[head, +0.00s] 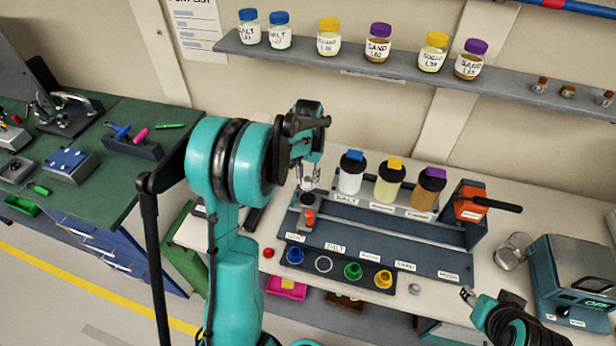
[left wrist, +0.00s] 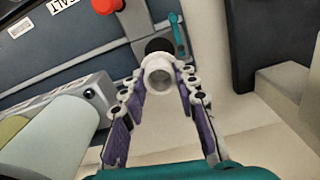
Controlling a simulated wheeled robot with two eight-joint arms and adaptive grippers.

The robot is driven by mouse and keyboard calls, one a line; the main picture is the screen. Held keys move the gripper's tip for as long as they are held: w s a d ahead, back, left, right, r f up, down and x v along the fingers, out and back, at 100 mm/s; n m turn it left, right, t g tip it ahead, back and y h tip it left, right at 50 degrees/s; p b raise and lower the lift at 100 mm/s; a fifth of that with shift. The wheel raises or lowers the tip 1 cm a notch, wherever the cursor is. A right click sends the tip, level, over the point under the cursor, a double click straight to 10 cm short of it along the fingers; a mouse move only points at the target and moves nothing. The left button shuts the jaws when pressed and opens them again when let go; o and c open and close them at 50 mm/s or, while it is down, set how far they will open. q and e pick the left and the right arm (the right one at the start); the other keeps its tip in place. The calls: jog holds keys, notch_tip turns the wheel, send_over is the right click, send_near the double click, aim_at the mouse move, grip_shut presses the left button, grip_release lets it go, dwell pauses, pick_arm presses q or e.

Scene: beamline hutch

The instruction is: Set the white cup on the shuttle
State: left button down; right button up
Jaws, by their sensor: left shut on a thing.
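My left gripper (head: 307,182) is shut on the white cup (left wrist: 159,76). In the left wrist view the cup sits between the purple-padded fingers (left wrist: 160,92), its open mouth visible. In the head view the gripper is above the left end of the rail, over the shuttle (head: 305,199), a dark piece beside a red knob. In the left wrist view a dark round seat (left wrist: 158,46) lies just beyond the cup and is partly covered by it; I cannot tell whether they touch. My right gripper (head: 467,294) is low at the right, its jaw state unclear.
Salt, sugar and sand dispensers (head: 389,182) stand behind the rail (head: 400,238). A panel with coloured rings (head: 340,267) lies in front. A jar shelf (head: 400,68) hangs above.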

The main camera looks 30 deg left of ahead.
aim_at(308, 199)
pick_arm(q)
jog(key=shift+s+f, duration=0.15)
jog(key=shift+f, duration=0.2)
jog(key=f, duration=0.1)
jog(key=b, duration=0.1)
jog(key=f+b, duration=0.1)
jog(key=shift+w+f, duration=0.25)
jog(key=shift+f, duration=0.1)
jog(key=shift+s+f+b, duration=0.1)
jog(key=shift+f+b, duration=0.45)
jog(key=shift+f, duration=0.25)
jog(key=shift+f+b, duration=0.35)
jog(key=shift+f, duration=0.35)
jog(key=shift+f+b, duration=0.5)
jog(key=shift+f, duration=0.05)
jog(key=c, duration=1.1)
grip_release()
jog(key=shift+o, duration=0.2)
jog(key=shift+r, duration=0.15)
